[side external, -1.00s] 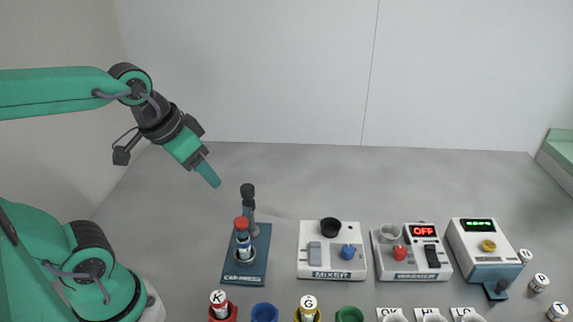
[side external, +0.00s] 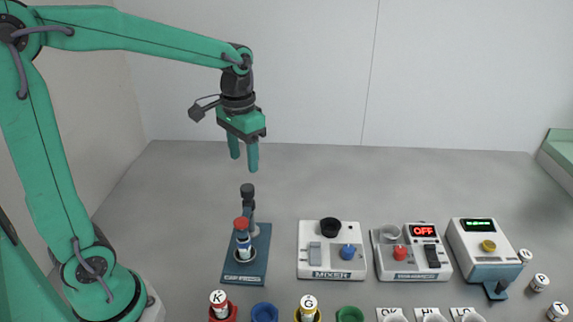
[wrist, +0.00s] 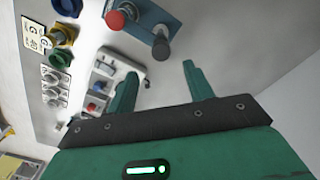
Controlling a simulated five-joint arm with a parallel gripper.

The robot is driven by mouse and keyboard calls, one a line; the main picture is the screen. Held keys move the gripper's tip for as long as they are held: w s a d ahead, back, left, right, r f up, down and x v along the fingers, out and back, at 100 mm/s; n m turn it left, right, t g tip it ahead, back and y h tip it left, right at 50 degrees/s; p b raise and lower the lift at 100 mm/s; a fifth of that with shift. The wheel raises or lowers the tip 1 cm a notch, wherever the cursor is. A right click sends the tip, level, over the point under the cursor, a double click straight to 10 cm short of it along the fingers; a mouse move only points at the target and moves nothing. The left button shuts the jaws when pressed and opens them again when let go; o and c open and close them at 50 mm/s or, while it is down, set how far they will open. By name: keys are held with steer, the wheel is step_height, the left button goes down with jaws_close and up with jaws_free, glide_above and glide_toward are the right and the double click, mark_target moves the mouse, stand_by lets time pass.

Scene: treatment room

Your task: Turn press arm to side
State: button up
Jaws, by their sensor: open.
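The cap press is a dark blue base plate (side external: 240,272) with a dark post and a dark-knobbed press arm (side external: 247,192) at its back. A vial with a red cap (side external: 241,223) stands in the holder on the base. In the wrist view the press arm's dark knob (wrist: 161,48) and the red cap (wrist: 115,20) show beyond the fingers. My gripper (side external: 243,168) points down, open and empty, above the press arm and apart from it. Its two green fingers also show in the wrist view (wrist: 158,80).
The mixer (side external: 331,267), the warmer (side external: 385,268) reading OFF and a white-blue device (side external: 462,243) stand to the right. Coloured holders, with capped vials K (side external: 218,297) and G (side external: 308,302), line the front. The grey table behind the devices is clear.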

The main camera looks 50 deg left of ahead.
mark_target(247, 187)
steer(key=shift+w+f, duration=0.1)
steer(key=shift+w, duration=0.1)
steer(key=shift+f, duration=3.9)
jaws_close()
